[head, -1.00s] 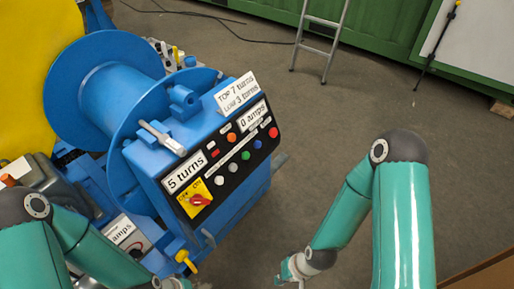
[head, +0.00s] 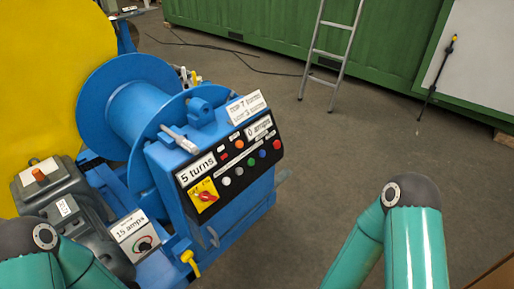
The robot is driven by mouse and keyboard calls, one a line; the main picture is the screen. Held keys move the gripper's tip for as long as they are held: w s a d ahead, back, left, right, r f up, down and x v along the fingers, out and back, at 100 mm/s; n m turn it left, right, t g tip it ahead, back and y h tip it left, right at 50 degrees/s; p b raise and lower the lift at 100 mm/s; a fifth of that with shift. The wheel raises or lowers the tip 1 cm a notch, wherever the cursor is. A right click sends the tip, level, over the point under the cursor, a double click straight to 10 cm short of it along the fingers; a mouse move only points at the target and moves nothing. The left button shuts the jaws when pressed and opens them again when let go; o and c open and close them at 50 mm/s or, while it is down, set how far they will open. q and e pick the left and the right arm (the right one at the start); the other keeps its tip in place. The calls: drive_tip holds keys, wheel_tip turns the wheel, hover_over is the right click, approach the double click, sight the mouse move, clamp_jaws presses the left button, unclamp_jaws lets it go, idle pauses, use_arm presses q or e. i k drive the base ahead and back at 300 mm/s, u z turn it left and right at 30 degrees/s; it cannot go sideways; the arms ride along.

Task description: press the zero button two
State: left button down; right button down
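The blue winch machine (head: 172,160) stands left of centre with a black control panel (head: 262,164) on its sloped face. The panel has a row of round buttons: white (head: 226,181), grey (head: 238,171), green (head: 250,162), blue (head: 262,154) and red (head: 276,144). Which is the zero button I cannot read. Labels read "5 turns" and "0 amps". A red rotary switch on a yellow plate (head: 204,196) sits at the lower left. My left and right arms show at the bottom, but both grippers are out of frame.
A grey motor (head: 62,200) and a "15 amps" box with a dial (head: 138,238) stand at the lower left. A yellow-handled lever (head: 189,262) sticks out below the panel. A ladder (head: 328,50) stands behind. The floor right of the machine is clear.

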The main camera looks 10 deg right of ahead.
sight(239, 143)
drive_tip(key=u, duration=0.1)
drive_tip(key=i, duration=0.95)
drive_tip(key=z, duration=0.15)
drive_tip(key=k, duration=0.9)
drive_tip(key=u, duration=0.2)
drive_tip(key=i, duration=0.9)
drive_tip(key=z, duration=0.1)
